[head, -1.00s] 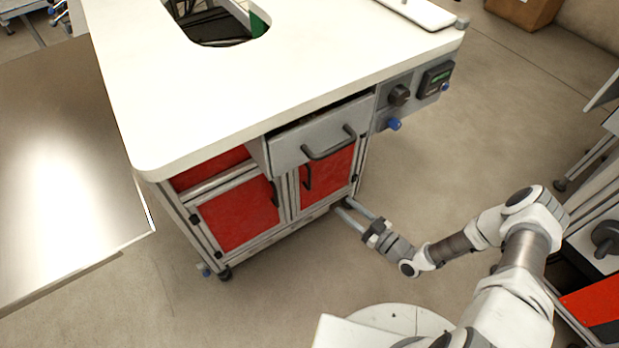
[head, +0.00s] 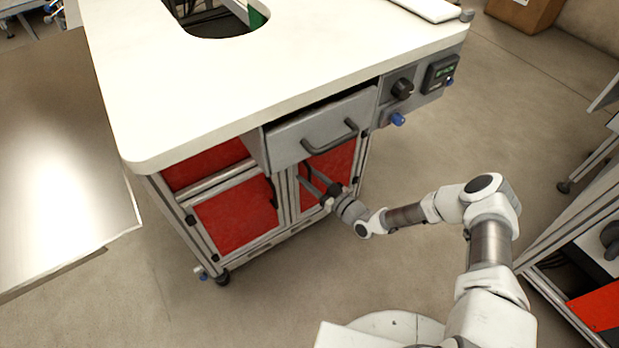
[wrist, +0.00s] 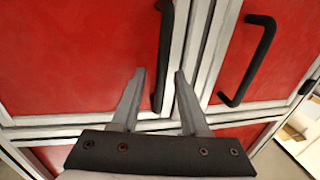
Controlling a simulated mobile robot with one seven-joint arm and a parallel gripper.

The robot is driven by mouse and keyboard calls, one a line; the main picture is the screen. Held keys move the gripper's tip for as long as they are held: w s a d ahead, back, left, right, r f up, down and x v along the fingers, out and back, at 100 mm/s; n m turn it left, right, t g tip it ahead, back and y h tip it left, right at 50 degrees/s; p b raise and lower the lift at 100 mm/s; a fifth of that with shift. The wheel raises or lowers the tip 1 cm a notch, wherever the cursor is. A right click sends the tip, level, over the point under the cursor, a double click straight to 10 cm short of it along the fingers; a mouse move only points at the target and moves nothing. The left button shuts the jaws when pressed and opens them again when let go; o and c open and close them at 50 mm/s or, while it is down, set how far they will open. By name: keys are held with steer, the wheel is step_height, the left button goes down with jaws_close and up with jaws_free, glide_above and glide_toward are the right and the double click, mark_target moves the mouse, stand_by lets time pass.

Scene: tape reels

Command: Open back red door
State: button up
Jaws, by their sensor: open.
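The cabinet front has two red doors. The right-hand, farther red door (head: 340,165) lies under the pulled-out drawer, and the nearer red door (head: 235,217) is to its left. Both look shut. My gripper (head: 306,174) is open in front of the farther door, near its inner edge. In the wrist view, the dark bar handle (wrist: 164,45) of one door runs down between the open fingers (wrist: 160,72); whether they touch it is unclear. The other door's handle (wrist: 246,62) is to the right of the fingers. In the head view the fingers partly cover the farther handle.
A grey drawer (head: 290,147) with a dark handle (head: 331,138) sticks out just above my gripper. The white worktop (head: 300,60) overhangs the cabinet. A control box with knobs (head: 402,88) is to the right. Floor (head: 400,165) right of the cabinet is clear.

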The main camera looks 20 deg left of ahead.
jaws_close()
stand_by(1.4)
